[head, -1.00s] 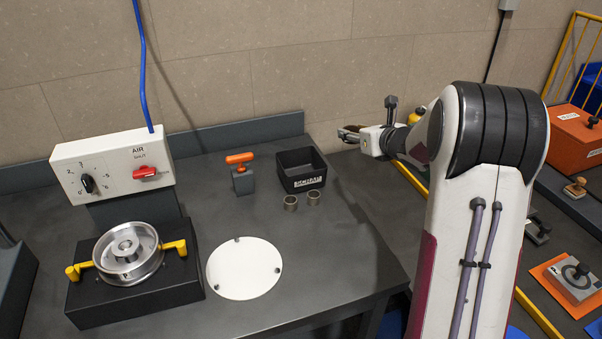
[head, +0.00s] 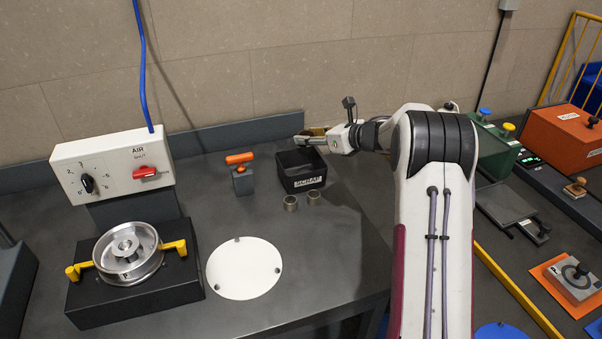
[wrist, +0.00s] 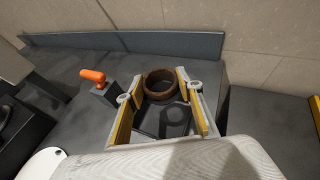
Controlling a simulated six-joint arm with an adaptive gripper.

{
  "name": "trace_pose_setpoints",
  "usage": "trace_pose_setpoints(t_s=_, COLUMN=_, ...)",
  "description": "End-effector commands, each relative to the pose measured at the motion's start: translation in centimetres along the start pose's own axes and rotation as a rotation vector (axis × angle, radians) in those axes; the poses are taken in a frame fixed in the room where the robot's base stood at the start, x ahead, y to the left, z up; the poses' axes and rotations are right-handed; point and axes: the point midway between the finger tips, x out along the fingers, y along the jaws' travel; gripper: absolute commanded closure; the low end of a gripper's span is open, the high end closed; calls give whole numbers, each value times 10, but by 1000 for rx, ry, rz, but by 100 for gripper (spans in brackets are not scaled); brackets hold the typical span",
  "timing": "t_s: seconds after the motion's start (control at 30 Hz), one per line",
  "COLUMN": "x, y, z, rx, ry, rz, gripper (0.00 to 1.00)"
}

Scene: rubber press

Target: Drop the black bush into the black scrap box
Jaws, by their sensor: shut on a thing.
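The black scrap box (head: 302,182), open-topped with a white SCRAP label, stands at the back right of the bench. My gripper (head: 308,139) reaches in from the right, above the box's back right part. It is shut on the bush (wrist: 162,97), a ring that looks dark brown in the wrist view. The bush sits between the yellow-padded fingers, hole facing up. In the wrist view the scrap box (wrist: 148,124) lies below the bush, partly hidden by it and the fingers. The bush is hard to make out in the head view.
Two metal sleeves (head: 291,203) stand just in front of the box. An orange-handled tool (head: 241,172) stands left of it. A white round plate (head: 245,268) and a press fixture (head: 128,255) lie further left. The back wall is close behind.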

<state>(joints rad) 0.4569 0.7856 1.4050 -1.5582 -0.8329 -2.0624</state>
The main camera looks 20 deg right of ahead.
Motion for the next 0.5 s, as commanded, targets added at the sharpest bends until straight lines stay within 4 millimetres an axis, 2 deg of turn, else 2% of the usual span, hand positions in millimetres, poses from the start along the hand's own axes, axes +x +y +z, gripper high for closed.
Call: trace_pose_setpoints(t_s=0.5, x=3, y=0, z=-7, rx=0, ry=0, rz=-1, gripper=80)
